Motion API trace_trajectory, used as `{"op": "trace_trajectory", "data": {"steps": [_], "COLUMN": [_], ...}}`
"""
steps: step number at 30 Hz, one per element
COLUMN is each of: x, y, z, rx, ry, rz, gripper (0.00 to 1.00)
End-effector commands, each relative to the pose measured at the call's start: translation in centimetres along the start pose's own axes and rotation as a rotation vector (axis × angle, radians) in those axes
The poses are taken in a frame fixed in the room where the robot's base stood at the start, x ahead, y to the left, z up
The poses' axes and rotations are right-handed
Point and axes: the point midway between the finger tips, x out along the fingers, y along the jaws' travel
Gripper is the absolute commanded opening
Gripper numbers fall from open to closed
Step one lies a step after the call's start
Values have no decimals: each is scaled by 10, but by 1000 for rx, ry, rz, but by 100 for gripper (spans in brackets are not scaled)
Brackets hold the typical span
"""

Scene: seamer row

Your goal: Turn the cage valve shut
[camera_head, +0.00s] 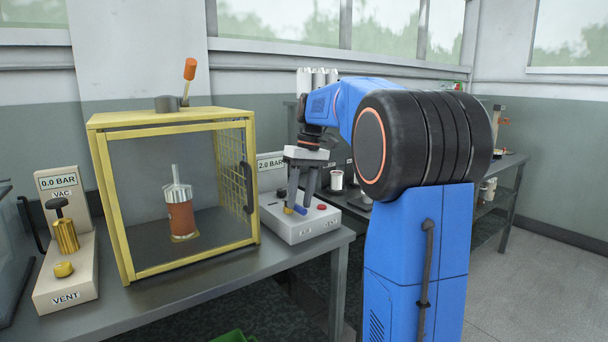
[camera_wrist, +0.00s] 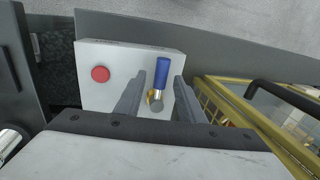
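A valve with a blue lever handle (camera_wrist: 163,72) and a brass body (camera_wrist: 151,97) sits on a white control box (camera_wrist: 120,60). In the head view the blue handle (camera_head: 299,210) shows low beside my fingers. My gripper (camera_head: 302,198) points down over this box, right of the yellow-framed cage (camera_head: 110,208). In the wrist view my gripper (camera_wrist: 160,80) is open, with one finger on each side of the lever and gaps visible. The handle points away from my palm. The box's gauge (camera_head: 270,163) reads 2.0 BAR, its first part hidden.
A red button (camera_wrist: 100,74) is left of the valve in the wrist view. The cage holds a brown canister (camera_head: 181,216) and bears an orange-handled lever (camera_head: 189,72) on top. A vent unit (camera_head: 70,277) reading 0.0 BAR stands left. The cage borders my right finger's side closely.

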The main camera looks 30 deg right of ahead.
Motion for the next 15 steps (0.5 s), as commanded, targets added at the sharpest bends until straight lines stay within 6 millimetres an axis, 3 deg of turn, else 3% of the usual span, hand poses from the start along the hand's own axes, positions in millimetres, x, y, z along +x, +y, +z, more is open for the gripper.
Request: {"op": "trace_trajectory", "data": {"steps": [15], "x": [-96], "y": [1], "z": [-1], "rx": [1], "ry": [3], "rz": [1], "gripper": [36]}}
